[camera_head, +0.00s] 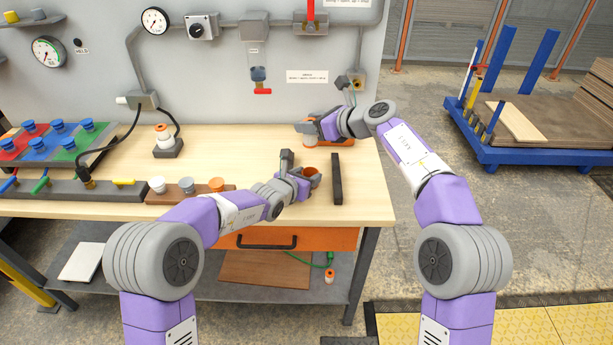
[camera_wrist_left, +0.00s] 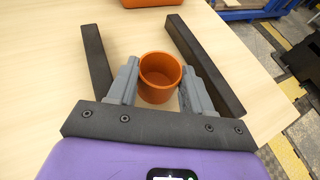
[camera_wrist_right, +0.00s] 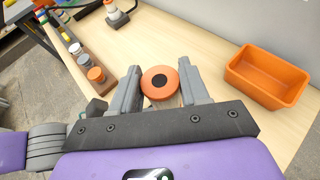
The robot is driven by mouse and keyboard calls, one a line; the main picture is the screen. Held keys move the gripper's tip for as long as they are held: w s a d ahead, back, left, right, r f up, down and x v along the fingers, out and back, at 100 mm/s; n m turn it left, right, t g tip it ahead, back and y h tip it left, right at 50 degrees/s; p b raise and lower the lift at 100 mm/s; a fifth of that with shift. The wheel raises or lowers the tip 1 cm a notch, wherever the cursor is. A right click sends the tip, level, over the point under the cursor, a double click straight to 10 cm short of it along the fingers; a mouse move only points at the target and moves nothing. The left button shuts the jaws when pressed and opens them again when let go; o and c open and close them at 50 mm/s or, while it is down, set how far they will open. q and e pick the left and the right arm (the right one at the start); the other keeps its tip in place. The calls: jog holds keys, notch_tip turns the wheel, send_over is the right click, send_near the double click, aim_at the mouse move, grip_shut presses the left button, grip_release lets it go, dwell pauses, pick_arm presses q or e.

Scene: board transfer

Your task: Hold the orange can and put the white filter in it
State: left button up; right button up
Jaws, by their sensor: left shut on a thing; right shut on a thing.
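My left gripper (camera_head: 303,178) is shut on the orange can (camera_head: 312,172), an open-topped cup. In the left wrist view the can (camera_wrist_left: 160,75) sits between the fingers with its mouth up, and its inside looks empty. My right gripper (camera_head: 312,128) is farther back on the table, beside the orange tray. It is shut on a round piece, taken as the filter (camera_wrist_right: 159,83). In the right wrist view this piece shows an orange top with a dark centre.
An orange tray (camera_wrist_right: 268,76) stands at the back. Dark bars lie on either side of the can, left (camera_wrist_left: 98,62) and right (camera_wrist_left: 205,65). A rack (camera_head: 190,194) with white, grey and orange pieces is at the left. A white-and-orange piece (camera_head: 163,136) stands on a dark base.

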jog(key=shift+f, duration=5.4)
jog(key=o, duration=1.1)
jog(key=v, duration=1.2)
jog(key=shift+r, duration=0.1)
pick_arm(q)
jog(key=o, duration=1.1)
